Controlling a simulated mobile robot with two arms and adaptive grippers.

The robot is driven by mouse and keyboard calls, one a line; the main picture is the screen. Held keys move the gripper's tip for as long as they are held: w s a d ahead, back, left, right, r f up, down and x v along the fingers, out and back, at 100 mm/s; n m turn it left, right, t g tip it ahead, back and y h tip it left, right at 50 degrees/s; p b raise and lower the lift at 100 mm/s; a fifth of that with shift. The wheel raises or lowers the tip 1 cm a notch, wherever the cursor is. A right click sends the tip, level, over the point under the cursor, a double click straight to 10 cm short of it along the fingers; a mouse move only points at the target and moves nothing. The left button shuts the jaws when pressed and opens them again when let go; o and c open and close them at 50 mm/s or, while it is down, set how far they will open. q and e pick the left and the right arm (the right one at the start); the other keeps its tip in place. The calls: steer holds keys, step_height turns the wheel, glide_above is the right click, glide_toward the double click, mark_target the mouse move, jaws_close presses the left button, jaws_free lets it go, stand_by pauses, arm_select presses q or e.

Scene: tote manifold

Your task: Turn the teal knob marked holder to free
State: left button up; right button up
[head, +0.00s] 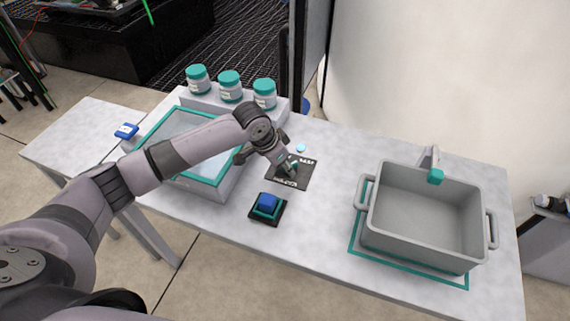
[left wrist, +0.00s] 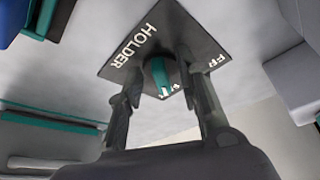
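The black plate (head: 301,181) with white lettering lies on the table's middle. In the left wrist view the plate (left wrist: 200,42) reads HOLDER on one side and a partly hidden word starting FR on another. The teal knob (left wrist: 160,74) stands on the plate, with white marks near its lower end. My left gripper (head: 290,170) reaches down over the plate and hides most of the knob in the head view. In the left wrist view my left gripper (left wrist: 160,65) has its fingers apart on either side of the knob, with gaps visible. My right gripper is not in view.
A blue block in a dark, teal-edged holder (head: 257,216) sits just in front of the plate. A grey tote (head: 420,255) stands right, a teal-rimmed tray (head: 150,130) left. Several teal-lidded jars (head: 230,92) stand behind. Table between plate and tote is clear.

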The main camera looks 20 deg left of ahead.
arm_select(q)
jaws_close()
stand_by(0.4)
